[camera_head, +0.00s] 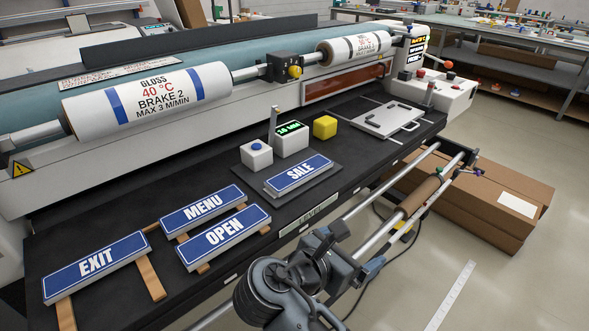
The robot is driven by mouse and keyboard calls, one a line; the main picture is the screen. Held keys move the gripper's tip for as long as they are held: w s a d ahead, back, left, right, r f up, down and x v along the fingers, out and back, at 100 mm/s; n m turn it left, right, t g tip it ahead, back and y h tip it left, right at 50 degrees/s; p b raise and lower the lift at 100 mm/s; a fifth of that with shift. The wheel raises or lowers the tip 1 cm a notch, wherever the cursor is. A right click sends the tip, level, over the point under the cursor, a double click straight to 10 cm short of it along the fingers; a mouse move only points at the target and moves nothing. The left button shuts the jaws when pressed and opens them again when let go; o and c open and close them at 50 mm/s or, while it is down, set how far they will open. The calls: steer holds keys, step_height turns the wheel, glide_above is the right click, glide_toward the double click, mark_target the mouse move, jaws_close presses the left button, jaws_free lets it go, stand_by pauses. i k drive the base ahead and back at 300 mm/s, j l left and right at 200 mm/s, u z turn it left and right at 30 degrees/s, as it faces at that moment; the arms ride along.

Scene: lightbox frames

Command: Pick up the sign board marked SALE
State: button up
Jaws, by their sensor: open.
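The blue SALE sign board (300,174) has white letters and a pale border. It lies on a grey plate (307,187) near the front edge of the black table, right of the other signs. My gripper (328,236) is at the lower centre of the head view, in front of the table edge and apart from the SALE board. It is open, with nothing visible between its fingers. My arm hides part of the gripper and the floor behind it.
EXIT (97,265), MENU (203,206) and OPEN (224,236) signs rest on wooden strips to the left. Behind SALE stand a white button box (256,156), a gauge with green display (291,138) and a yellow block (325,127). A rail with a brown roll (420,196) runs to the right.

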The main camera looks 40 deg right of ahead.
mark_target(281, 184)
steer(key=i, duration=0.9)
